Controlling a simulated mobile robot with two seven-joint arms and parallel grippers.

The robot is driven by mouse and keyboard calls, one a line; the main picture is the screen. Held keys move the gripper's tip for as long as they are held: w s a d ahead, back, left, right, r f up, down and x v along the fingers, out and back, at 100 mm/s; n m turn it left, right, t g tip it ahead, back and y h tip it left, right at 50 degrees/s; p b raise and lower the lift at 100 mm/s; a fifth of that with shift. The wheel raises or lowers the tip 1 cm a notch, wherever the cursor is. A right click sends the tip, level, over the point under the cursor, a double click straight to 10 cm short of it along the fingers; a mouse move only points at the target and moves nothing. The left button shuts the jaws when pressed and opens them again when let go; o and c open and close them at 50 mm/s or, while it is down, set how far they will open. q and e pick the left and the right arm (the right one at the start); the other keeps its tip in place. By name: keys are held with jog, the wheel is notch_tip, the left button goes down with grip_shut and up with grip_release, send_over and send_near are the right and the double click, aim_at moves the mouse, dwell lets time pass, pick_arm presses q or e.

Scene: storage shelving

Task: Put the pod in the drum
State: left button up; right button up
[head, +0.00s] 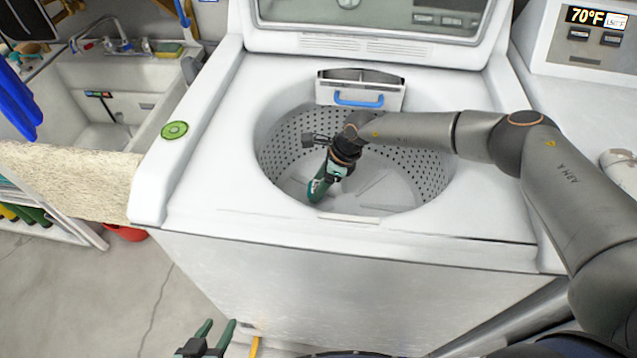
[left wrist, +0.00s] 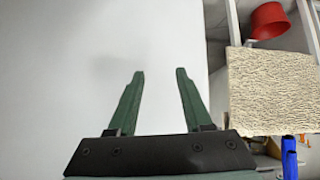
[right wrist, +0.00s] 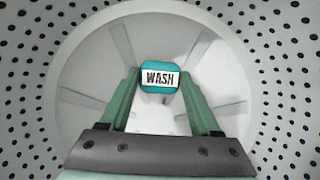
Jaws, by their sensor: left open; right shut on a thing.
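The pod (right wrist: 159,77) is a small teal block with a white WASH label. In the right wrist view it sits between the fingertips of my right gripper (right wrist: 158,80), which is shut on it. In the head view my right gripper (head: 318,188) points down inside the opening of the washer's drum (head: 425,170). The pod is hard to make out there. The perforated drum wall also surrounds the pod in the right wrist view. My left gripper (head: 217,326) is open and empty, low in front of the washer; its fingers also show in the left wrist view (left wrist: 160,76).
The white washer (head: 240,120) has a blue-handled dispenser (head: 358,100) at the drum's back rim. A round green item (head: 174,130) lies on its left edge. A sink (head: 125,90) and a beige textured slab (head: 70,183) stand at left. A red container (left wrist: 268,20) is on the floor.

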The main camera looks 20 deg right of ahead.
pick_arm(q)
jog(key=shift+w+d+r, duration=0.1)
jog(key=shift+r, duration=0.05)
pick_arm(e)
jog(key=o, duration=1.3)
jog(key=shift+r, duration=0.15)
pick_arm(q)
jog(key=shift+s+a+r+p, duration=0.3)
jog(key=shift+a+r+p, duration=0.35)
jog(key=shift+p, duration=0.6)
pick_arm(e)
jog(key=v, duration=1.3)
jog(key=shift+w+a, duration=0.1)
jog(key=shift+a, duration=0.05)
pick_arm(q)
jog(key=shift+w+r, duration=0.1)
pick_arm(e)
jog(key=shift+a, duration=0.1)
